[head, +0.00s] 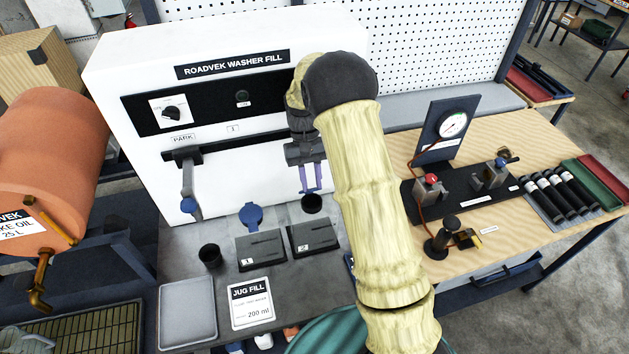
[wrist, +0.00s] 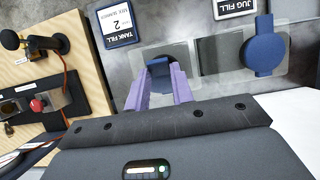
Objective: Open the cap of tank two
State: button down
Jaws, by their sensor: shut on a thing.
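Tank two's fill point stands on the grey counter, behind the block marked 2 (head: 314,238). Its round dark neck (head: 312,203) shows just below my gripper (head: 311,190) in the head view. In the wrist view, the blue cap of tank two (wrist: 158,70) lies between the purple fingers of my gripper (wrist: 159,82), which are shut on it. The cap's exact tilt is hard to tell. A label (wrist: 118,24) reads "TANK FILL 2". Tank one's blue cap (head: 252,216) sits to the left, flat over its own fill point.
The white washer-fill panel (head: 150,70) rises behind the counter, with a lever (head: 188,185) at left. A black cup (head: 210,256), a jug-fill card (head: 251,303) and a grey tray (head: 187,312) are at front left. A wooden bench (head: 520,240) with a gauge stands right.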

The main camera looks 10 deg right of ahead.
jog(key=shift+w, duration=0.45)
jog(key=shift+a+f, duration=0.1)
